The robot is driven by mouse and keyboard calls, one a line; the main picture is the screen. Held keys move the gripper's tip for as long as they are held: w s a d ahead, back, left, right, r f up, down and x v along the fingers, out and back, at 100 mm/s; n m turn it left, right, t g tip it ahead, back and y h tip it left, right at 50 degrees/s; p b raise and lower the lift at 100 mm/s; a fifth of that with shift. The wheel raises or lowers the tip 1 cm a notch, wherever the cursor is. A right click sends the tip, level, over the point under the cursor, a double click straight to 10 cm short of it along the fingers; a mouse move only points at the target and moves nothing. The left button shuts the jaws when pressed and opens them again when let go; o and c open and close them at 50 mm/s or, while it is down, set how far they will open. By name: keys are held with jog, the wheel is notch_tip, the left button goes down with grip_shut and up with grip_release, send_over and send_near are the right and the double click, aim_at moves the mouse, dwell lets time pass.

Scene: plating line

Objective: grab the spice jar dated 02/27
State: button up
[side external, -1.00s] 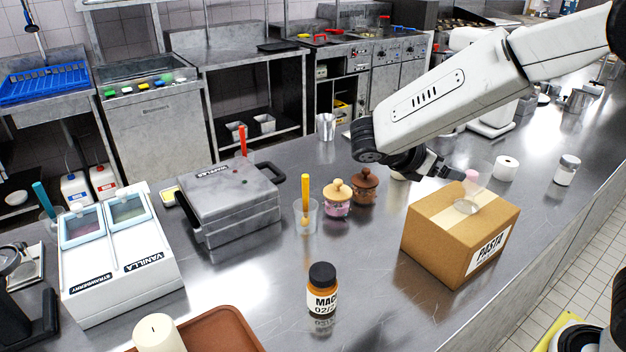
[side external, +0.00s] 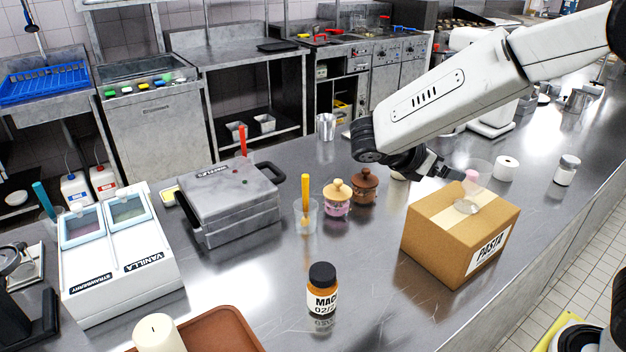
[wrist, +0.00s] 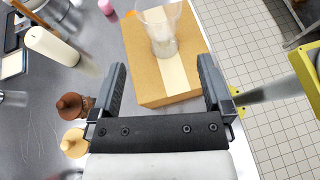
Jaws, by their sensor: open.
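An amber spice jar (side external: 322,293) with a black lid stands upright on the counter in the front middle of the side view. Its label faces the camera and reads "MAC…" and "02/2", the rest curving out of sight. A second jar (side external: 566,172) with a grey lid stands at the far right; its label is too small to read. My gripper (wrist: 162,65) is open and empty. In the side view my gripper (side external: 455,172) is above and behind the cardboard box, well apart from the amber jar.
A cardboard box (side external: 430,238) marked PASTA stands right of the amber jar, with a clear cup (side external: 480,172) on it. Two lidded pots (side external: 337,205) and a glass with a yellow utensil (side external: 306,215) stand behind. A brown tray (side external: 225,325) lies front left. Counter around the amber jar is clear.

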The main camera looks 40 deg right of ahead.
jog(key=shift+f, duration=0.1)
dwell(0.3)
jog(key=s+a+f+m+g+y, duration=0.4)
jog(key=s+f+m+g+y, duration=0.1)
jog(key=s+f+m+y, duration=0.15)
jog(key=m+t+y, duration=0.8)
jog(key=m+y, duration=1.2)
jog(key=m, duration=0.8)
send_over(322, 289)
jog(key=w+d, duration=0.2)
jog(key=d, duration=0.4)
notch_tip(322, 289, down, 6)
jog(key=shift+s+a+n, duration=0.15)
jog(key=shift+n, duration=0.1)
jog(key=shift+f, duration=0.15)
jog(key=shift+f, duration=3)
